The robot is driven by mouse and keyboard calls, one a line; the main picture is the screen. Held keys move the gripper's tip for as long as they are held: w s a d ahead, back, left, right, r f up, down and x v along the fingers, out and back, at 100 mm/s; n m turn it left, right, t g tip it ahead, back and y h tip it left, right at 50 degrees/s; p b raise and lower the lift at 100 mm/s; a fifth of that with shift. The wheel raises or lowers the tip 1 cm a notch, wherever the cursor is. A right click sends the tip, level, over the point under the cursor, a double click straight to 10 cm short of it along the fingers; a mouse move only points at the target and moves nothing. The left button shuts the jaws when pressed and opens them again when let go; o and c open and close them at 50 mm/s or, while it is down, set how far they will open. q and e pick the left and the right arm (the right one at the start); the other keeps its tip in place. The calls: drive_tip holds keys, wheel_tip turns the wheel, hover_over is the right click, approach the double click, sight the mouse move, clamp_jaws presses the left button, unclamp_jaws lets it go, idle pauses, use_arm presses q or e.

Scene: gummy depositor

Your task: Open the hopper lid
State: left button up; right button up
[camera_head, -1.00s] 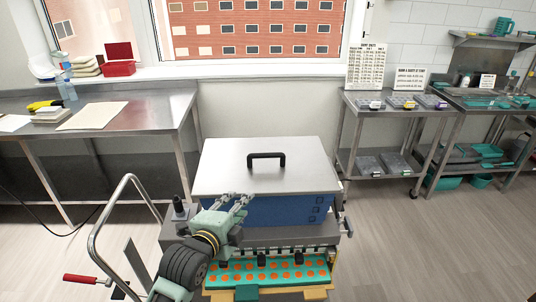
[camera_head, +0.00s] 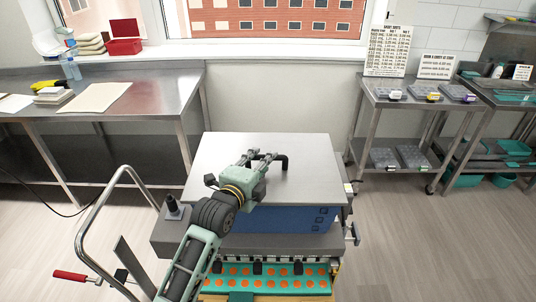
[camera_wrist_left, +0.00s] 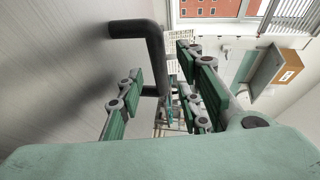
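The hopper lid (camera_head: 225,160) is a flat light-grey plate lying closed on the blue hopper body (camera_head: 280,218). Its black handle (camera_head: 284,163) stands up from the middle of the lid, partly hidden by my left gripper in the head view. My left gripper (camera_head: 264,156) is over the lid at the handle's left side, with its fingers apart. In the left wrist view the handle (camera_wrist_left: 155,50) shows just ahead of the open fingers (camera_wrist_left: 160,95), near the gap between them; I cannot tell if they touch it. My right gripper is in neither view.
The depositor's teal tray (camera_head: 265,276) with orange gummies is at the front. A metal cart handle (camera_head: 100,205) rises at the left. A steel table (camera_head: 160,105) stands at the back left, and a shelf rack (camera_head: 400,105) at the back right.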

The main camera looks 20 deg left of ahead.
use_arm(q)
drive_tip(key=x, duration=0.3)
drive_tip(key=shift+w, duration=0.35)
drive_tip(key=shift+w+f+p, duration=0.15)
drive_tip(key=shift+w+p, duration=0.1)
drive_tip(key=shift+p, duration=0.05)
drive_tip(key=c, duration=0.6)
drive_tip(key=shift+d, duration=0.1)
clamp_jaws()
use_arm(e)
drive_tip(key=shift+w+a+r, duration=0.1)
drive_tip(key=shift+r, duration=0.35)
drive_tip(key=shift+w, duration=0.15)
